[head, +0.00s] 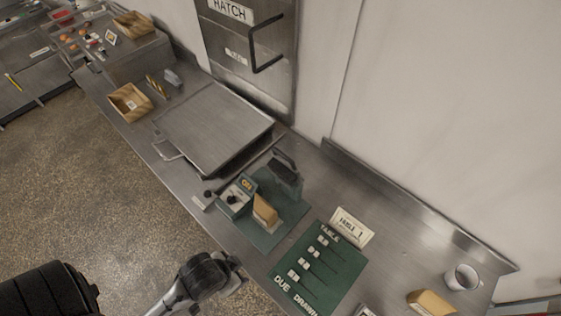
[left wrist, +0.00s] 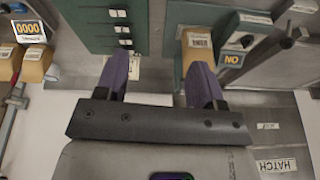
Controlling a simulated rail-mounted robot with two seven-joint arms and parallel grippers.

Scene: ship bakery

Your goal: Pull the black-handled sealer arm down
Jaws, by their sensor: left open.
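The sealer (head: 237,196) is a small box-like unit with a yellow-lettered label, on a green mat (head: 262,240) beside a brown packet (head: 265,211). A dark upright part (head: 284,165) stands behind it, and looks like the raised arm. A black knob (head: 208,194) shows at its left. In the left wrist view the labelled unit (left wrist: 238,58) and packet (left wrist: 198,45) lie beyond the right finger, with a dark-tipped rod (left wrist: 286,40) farther right. My left gripper (left wrist: 163,88) is open and empty, apart from these things. My right gripper is not in view.
A green board with tags (head: 318,275) and a card (head: 350,226) lie right of the mat. A mug (head: 462,278) and another brown packet (head: 430,302) are at the far right. A steel lid (head: 215,122) is on the left. The counter behind the board is mostly clear.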

